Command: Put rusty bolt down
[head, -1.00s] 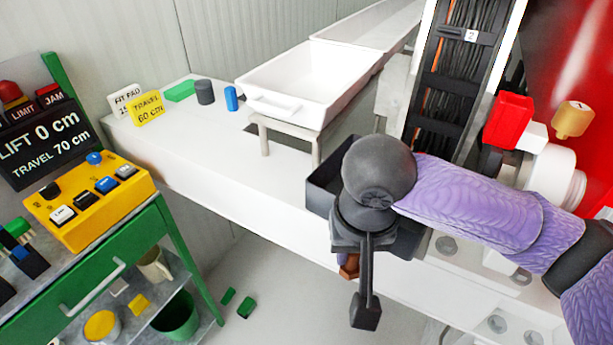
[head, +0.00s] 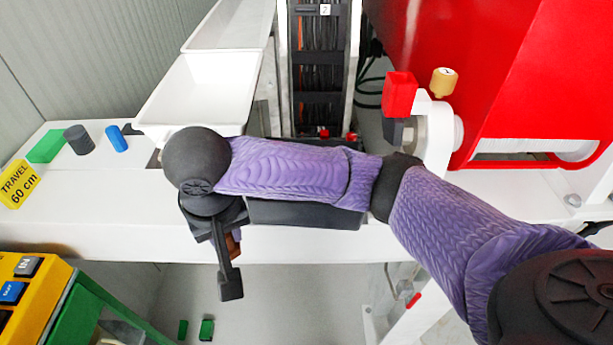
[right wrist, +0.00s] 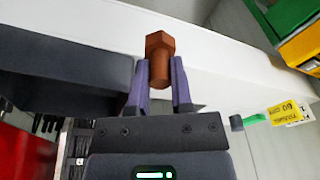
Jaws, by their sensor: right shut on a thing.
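The rusty bolt (right wrist: 158,58) is reddish brown with a hexagonal head. My right gripper (right wrist: 158,88) is shut on it, with a purple finger on each side of the shank and the head pointing away from the wrist. In the head view, only a small brown part of the bolt (head: 234,241) shows behind my dark right gripper (head: 230,268). The gripper is in front of the white bench's (head: 120,222) front edge in that picture. The bolt's height above the bench cannot be told. My left gripper is not in view.
A dark tray (head: 305,214) lies right of the gripper, partly under my arm. A white bin (head: 205,90) stands behind. A green pad (head: 46,147), grey cylinder (head: 79,139) and blue cylinder (head: 117,138) stand at left. The bench's front left is clear.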

